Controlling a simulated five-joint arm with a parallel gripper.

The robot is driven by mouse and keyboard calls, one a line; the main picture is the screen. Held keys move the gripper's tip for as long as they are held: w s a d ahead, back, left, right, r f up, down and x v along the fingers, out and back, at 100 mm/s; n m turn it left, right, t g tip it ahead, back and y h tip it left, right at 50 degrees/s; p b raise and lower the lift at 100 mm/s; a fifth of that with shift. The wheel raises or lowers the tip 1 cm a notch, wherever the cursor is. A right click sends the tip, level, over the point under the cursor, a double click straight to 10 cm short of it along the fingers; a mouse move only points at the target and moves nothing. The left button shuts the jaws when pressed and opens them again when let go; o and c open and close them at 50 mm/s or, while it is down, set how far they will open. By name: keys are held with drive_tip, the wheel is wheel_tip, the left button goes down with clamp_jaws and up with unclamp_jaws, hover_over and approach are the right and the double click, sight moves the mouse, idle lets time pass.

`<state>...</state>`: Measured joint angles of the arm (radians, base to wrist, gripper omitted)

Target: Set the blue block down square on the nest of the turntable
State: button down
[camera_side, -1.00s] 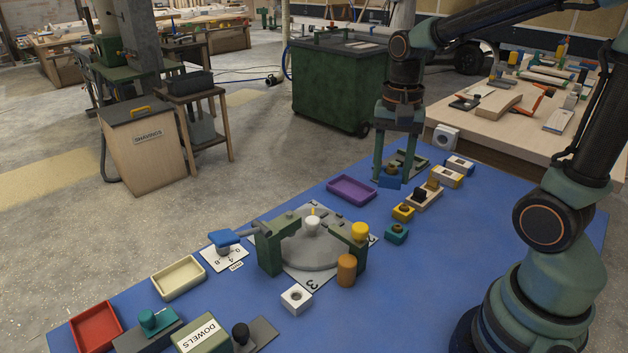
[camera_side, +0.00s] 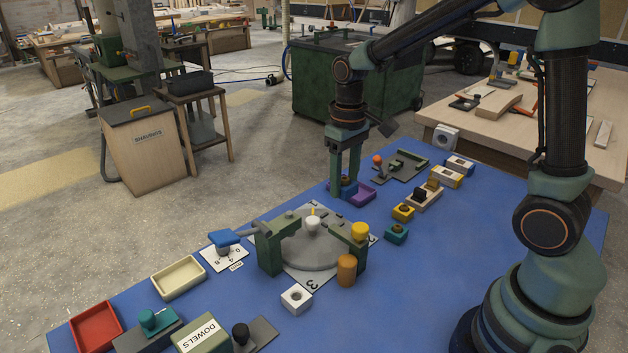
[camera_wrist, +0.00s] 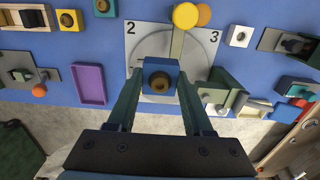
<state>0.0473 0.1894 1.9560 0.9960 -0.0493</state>
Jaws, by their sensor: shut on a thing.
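My gripper (camera_side: 345,187) is shut on the blue block (camera_wrist: 160,75), which has a dark brown round piece in its top. In the side view the block (camera_side: 343,190) is held in front of the purple tray, partly hidden by the fingers. The turntable (camera_side: 310,250) is a grey disc on a white card with numbers, to the lower left of my gripper and apart from it. In the wrist view the turntable (camera_wrist: 208,50) lies beyond the block, which covers part of it. I cannot make out the nest clearly.
Green posts (camera_side: 270,248) with a yellow knob (camera_side: 360,231) flank the turntable. An orange cylinder (camera_side: 346,270) and a white block (camera_side: 296,299) stand in front. The purple tray (camera_wrist: 90,83) is beside my gripper. Small blocks line the mat's right side.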

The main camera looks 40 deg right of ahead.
hover_over(332, 221)
wheel_tip(332, 221, down, 7)
drive_tip(key=shift+f, duration=0.1)
drive_tip(key=shift+f, duration=2.65)
drive_tip(key=shift+f, duration=0.25)
drive_tip(key=shift+c, duration=1.1)
unclamp_jaws()
drive_tip(key=shift+r, duration=0.15)
wheel_tip(332, 221, up, 12)
